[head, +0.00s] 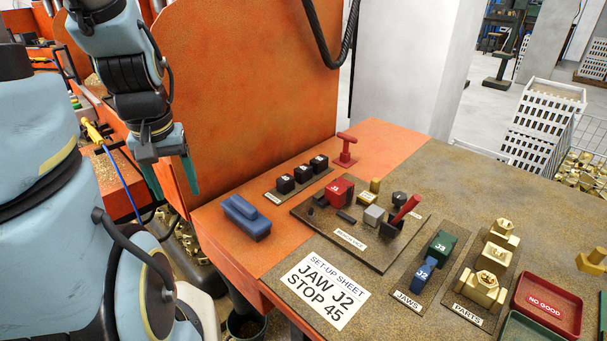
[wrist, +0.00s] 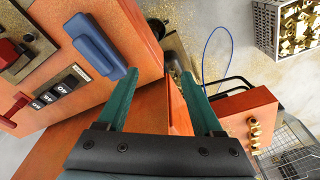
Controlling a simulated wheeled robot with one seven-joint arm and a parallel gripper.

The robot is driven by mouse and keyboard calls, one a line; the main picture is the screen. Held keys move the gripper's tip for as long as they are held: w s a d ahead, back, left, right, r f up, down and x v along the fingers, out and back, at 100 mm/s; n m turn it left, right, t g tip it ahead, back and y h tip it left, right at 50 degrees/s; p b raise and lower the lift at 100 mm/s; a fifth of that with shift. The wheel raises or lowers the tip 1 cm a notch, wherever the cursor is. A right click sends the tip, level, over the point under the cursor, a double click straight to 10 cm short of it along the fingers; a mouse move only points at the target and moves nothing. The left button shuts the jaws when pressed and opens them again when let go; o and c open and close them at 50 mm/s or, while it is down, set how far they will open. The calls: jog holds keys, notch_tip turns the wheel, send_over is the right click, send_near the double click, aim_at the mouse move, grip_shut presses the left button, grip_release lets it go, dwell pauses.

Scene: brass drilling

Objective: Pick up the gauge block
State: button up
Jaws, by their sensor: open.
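Three small black blocks with white labels, which look like the gauge blocks, stand in a row on a thin plate on the orange bench end: a near one (head: 286,184), a middle one (head: 302,174) and a far one (head: 319,163). In the wrist view they lie at the left, the near one also showing there (wrist: 70,82). My gripper (head: 177,196) is open and empty, left of the bench edge and apart from the blocks. Its green fingers (wrist: 160,75) point down past the bench.
A blue block-shaped tool (head: 246,218) lies between my gripper and the black blocks. A red T-handle (head: 346,150) stands behind them. The vice plate (head: 375,262) with its parts is to their right. A tall orange panel (head: 250,80) rises behind the bench's left end.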

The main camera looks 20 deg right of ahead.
jog(key=w+d+n+b, duration=0.1)
jog(key=w+d+n, duration=0.1)
jog(key=w+d, duration=0.4)
jog(key=n+t+y+b, duration=0.1)
jog(key=n+y+b, duration=0.15)
jog(key=n, duration=0.25)
send_near(303, 168)
jog(key=f, duration=0.1)
jog(key=a+f+h, duration=0.1)
jog(key=f, duration=0.1)
jog(key=shift+w+f+p, duration=0.15)
jog(key=shift+p, duration=0.2)
jog(key=p+x, duration=0.2)
jog(key=x, duration=0.2)
jog(key=shift+w+a, duration=0.15)
jog(key=shift+w, duration=0.05)
jog(key=shift+w+f, duration=0.1)
jog(key=shift+f, duration=0.45)
grip_shut()
jog(key=shift+r, duration=0.1)
